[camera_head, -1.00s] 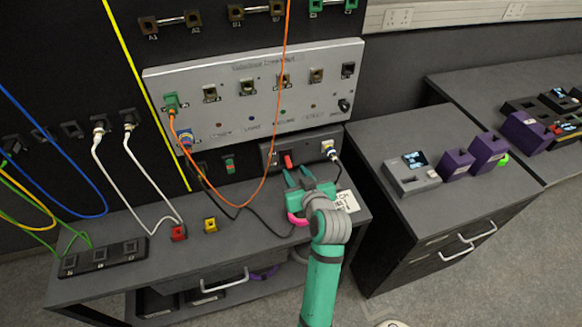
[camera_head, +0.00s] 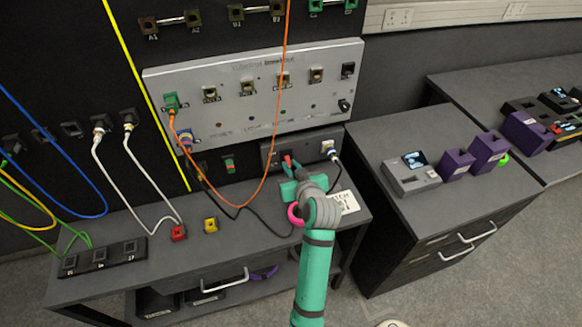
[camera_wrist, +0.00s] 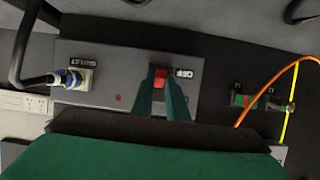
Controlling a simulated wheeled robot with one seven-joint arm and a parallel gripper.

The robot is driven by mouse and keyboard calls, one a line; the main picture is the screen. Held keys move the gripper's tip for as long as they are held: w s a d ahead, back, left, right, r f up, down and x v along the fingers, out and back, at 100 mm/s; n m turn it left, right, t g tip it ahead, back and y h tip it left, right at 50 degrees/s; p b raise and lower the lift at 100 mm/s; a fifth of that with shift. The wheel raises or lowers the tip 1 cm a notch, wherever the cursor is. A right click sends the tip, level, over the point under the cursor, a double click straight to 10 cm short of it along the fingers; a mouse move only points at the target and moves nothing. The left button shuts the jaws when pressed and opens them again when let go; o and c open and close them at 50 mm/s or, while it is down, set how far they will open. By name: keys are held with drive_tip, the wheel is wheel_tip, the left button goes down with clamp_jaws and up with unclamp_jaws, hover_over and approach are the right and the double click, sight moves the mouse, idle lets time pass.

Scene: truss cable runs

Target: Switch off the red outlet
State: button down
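A small grey outlet box (camera_head: 269,155) stands at the back of the desk, below the large silver panel. It carries a red switch (camera_head: 287,158) and a socket holding a blue-and-white plug (camera_head: 329,152). In the wrist view the red switch (camera_wrist: 159,78) sits between my fingertips, which lie close against both its sides; the plug (camera_wrist: 76,79) is to the left. My gripper (camera_head: 288,168) is at the front of the box and looks shut on the switch. The fingers hide part of the switch, so its exact position is unclear.
The silver panel (camera_head: 235,75) with sockets is above the box. An orange cable (camera_head: 284,100) hangs left of my gripper, and a black cable lies on the desk. Red (camera_head: 179,233) and yellow (camera_head: 211,225) blocks sit left. A white sign (camera_head: 344,203) lies right of my gripper.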

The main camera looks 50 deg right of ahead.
drive_tip(key=shift+f, duration=0.2)
drive_tip(key=shift+f+t+h, duration=0.3)
drive_tip(key=shift+t+h, duration=0.2)
drive_tip(key=shift+t, duration=0.4)
drive_tip(key=c, duration=1.7)
unclamp_jaws()
drive_tip(key=v, duration=1)
drive_tip(key=shift+s+a+r, duration=0.1)
drive_tip(key=shift+s+a, duration=0.1)
drive_tip(key=shift+s, duration=0.15)
